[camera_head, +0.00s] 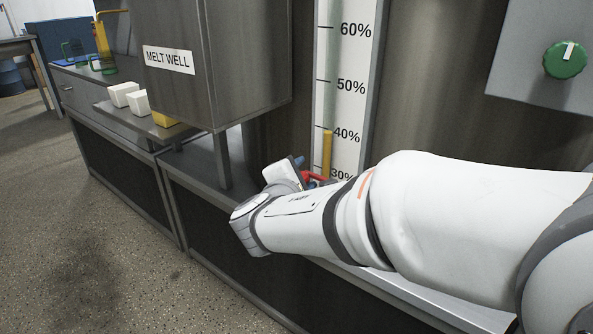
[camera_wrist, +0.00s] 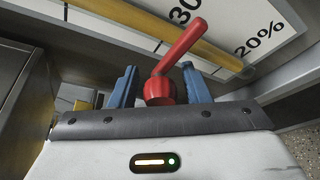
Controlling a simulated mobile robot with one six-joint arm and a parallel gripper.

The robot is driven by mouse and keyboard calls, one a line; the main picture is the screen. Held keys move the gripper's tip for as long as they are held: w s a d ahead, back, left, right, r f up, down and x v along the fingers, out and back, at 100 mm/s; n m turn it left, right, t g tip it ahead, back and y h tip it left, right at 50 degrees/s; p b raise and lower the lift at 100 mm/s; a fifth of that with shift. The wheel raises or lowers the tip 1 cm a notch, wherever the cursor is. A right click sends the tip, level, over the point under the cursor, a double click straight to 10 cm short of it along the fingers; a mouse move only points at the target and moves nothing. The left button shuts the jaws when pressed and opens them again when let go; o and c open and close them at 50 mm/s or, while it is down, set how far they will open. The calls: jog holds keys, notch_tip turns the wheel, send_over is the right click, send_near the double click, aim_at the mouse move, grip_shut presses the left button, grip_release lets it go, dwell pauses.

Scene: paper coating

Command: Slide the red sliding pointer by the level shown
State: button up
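The red sliding pointer (camera_wrist: 181,47) has a round knob and a bar reaching across the white scale (camera_wrist: 105,12). In the wrist view the knob sits between the two blue fingers of my gripper (camera_wrist: 159,67), with a small gap on each side. My gripper is open around it. In the head view the red pointer (camera_head: 313,177) shows partly above my wrist, near the 30% mark; my arm hides the rest.
A box labelled MELT WELL (camera_head: 168,60) stands left of the scale. A panel with a green knob (camera_head: 566,60) is at the upper right. White blocks (camera_head: 124,94) and a yellow block lie on a shelf at the left. The floor at the lower left is clear.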

jog(key=shift+o, duration=0.2)
jog(key=p+v, duration=0.2)
jog(key=v, duration=0.5)
jog(key=shift+s+a+p, duration=0.15)
jog(key=shift+s+p, duration=0.2)
jog(key=shift+r, duration=0.15)
